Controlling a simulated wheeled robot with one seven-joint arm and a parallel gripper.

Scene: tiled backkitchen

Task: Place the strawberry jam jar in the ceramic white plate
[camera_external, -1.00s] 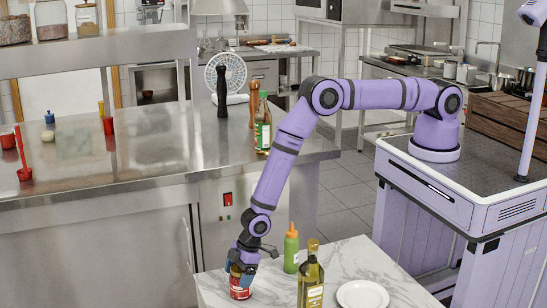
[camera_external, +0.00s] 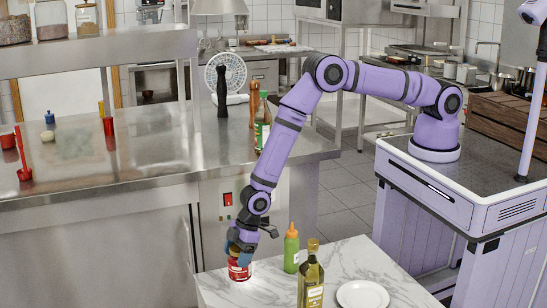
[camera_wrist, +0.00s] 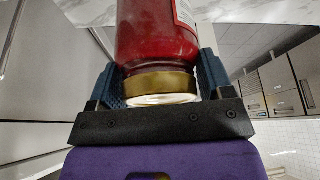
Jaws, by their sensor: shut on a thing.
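The strawberry jam jar (camera_external: 239,268) is red with a pale label and is held by my gripper (camera_external: 241,248) above the left part of the marble table. In the wrist view the jar (camera_wrist: 155,32) with its gold lid (camera_wrist: 160,84) sits between the two blue fingers of my gripper (camera_wrist: 160,75). My gripper is shut on it, near the lid. The ceramic white plate (camera_external: 362,295) lies empty on the table at the right, apart from the jar. Its lower edge is close to the picture's bottom.
On the marble table (camera_external: 345,262), a green squeeze bottle (camera_external: 291,250) with an orange cap and a dark oil bottle (camera_external: 311,280) with a yellowish label stand between jar and plate. A steel counter (camera_external: 120,165) is behind at left.

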